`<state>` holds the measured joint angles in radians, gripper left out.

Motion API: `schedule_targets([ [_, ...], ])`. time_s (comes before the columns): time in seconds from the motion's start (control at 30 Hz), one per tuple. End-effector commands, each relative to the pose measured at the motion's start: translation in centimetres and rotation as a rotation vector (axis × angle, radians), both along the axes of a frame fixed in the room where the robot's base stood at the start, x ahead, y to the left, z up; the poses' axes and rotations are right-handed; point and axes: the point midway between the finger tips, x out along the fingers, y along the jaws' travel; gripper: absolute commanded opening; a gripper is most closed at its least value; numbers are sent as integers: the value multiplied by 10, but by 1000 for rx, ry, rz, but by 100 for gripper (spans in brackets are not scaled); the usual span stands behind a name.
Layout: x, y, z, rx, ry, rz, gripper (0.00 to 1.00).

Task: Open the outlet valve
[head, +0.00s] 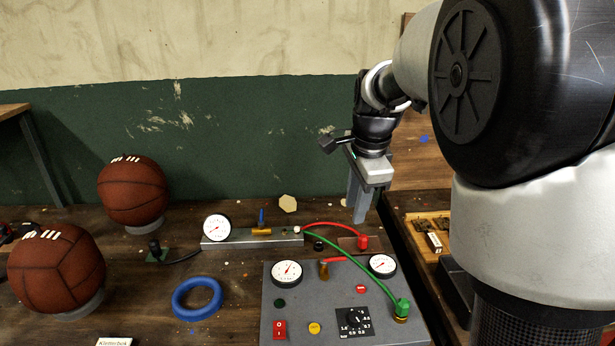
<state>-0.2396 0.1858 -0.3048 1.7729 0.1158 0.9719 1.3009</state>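A brass valve (262,231) with a small blue lever standing upright sits on a grey manifold bar (222,243). A second brass valve (323,271) with a red lever lying to the right sits on the grey control panel (290,312). No readable label shows which one is the outlet valve. My gripper (359,218) points down above the table, right of both valves and apart from them. It is near the red hose fitting. The fingers overlap in this view, so their gap is hidden. I see nothing held between them.
A red hose (335,227) and a green hose (352,262) run from the bar to the panel's right side. Two brown balls (134,190) (56,268) on stands and a blue ring (197,298) are at left. A wooden tray (425,240) lies right.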

Motion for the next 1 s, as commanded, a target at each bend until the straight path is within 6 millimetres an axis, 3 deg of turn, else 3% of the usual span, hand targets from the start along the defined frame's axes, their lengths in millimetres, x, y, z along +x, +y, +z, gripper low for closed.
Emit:
schedule_targets([
  [0.03, 11, 0, -14, 0, 15, -54, 28],
  [0.13, 23, 0, -24, 3, 26, -132, 28],
  [0.37, 30, 0, -45, 5, 33, -164, 28],
  [1.0, 55, -1, -174, 4, 33, -162, 28],
])
